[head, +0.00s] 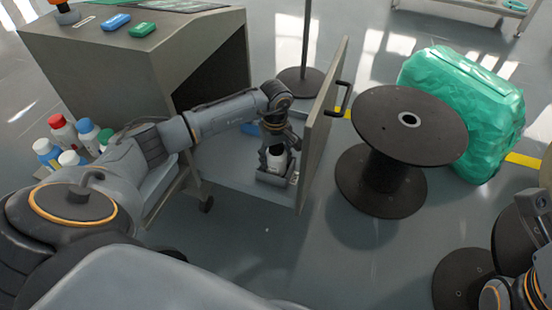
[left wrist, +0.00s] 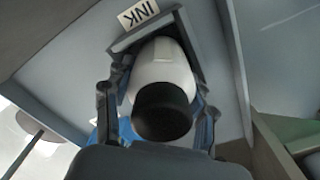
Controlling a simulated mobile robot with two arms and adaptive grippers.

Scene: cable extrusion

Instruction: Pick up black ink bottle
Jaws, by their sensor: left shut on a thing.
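The ink bottle (head: 276,160) is white with a black cap and stands in a small grey holder (head: 270,179) inside the open cabinet. In the left wrist view the bottle (left wrist: 160,68) shows its black cap towards the camera, and the holder carries a label reading INK (left wrist: 139,13). My left gripper (head: 275,150) reaches down over the bottle and is shut on it, a finger on each side. The bottle's lower part is hidden by the holder. Part of my right arm shows at the lower right edge; its jaw state is unclear.
The open cabinet door (head: 322,125) stands just right of my left gripper. A large black spool (head: 408,125) and a green wrapped bundle (head: 465,105) are beyond it. Several capped bottles (head: 70,140) stand at the left. A pole on a round base (head: 299,82) stands behind.

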